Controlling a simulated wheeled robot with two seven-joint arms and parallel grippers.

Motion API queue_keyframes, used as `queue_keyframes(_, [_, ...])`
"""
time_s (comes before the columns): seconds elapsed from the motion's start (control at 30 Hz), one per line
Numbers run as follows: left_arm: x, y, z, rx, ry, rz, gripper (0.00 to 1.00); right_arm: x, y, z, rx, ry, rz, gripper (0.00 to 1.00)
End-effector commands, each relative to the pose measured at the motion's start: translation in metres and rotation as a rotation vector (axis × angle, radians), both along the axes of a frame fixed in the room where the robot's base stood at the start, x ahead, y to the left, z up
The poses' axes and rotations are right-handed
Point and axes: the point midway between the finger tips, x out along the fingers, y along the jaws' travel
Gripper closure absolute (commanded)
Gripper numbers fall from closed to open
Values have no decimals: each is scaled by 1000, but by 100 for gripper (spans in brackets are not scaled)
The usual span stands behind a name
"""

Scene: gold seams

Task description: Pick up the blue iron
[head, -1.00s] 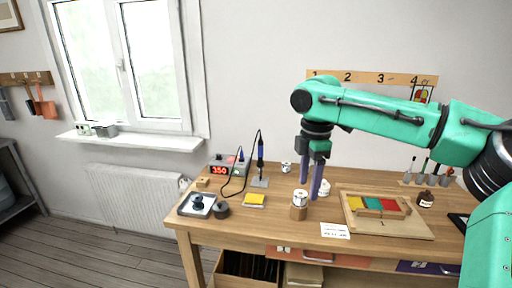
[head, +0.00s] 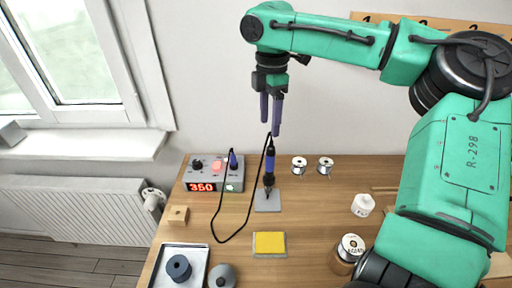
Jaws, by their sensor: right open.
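The blue iron (head: 269,162) is a soldering iron with a blue and black handle. It stands upright on a grey stand plate (head: 267,201) on the wooden table. A black cord loops from it towards the control unit (head: 213,173) with a red 350 display. My right gripper (head: 271,120) points down just above the iron's top, with two purple fingers apart and nothing between them. The fingertips are close to the iron's top end; whether they touch it I cannot tell. My left gripper is not in view.
A yellow sponge (head: 269,243) lies in front of the stand. Two spools (head: 299,165) and a white jar (head: 362,204) stand to the right. A tray (head: 181,262) with a dark round item is at the front left, beside a grey knob-like piece (head: 222,276).

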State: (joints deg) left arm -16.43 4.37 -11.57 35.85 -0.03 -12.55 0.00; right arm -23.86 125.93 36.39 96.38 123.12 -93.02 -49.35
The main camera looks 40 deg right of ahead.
Motion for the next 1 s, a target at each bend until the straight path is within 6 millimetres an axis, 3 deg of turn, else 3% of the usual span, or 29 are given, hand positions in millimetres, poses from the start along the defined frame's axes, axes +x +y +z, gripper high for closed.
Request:
queue_keyframes(0.37, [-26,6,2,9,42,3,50,-2,1,-81,1,4,0,34])
queue_keyframes(0.7, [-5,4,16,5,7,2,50,-3,1,-135,0,4,-1,34])
queue_keyframes(0.97, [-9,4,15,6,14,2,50,-2,1,-144,0,0,0,34])
queue_keyframes(1.0, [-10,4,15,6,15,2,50,-2,1,-144,0,0,0,45])
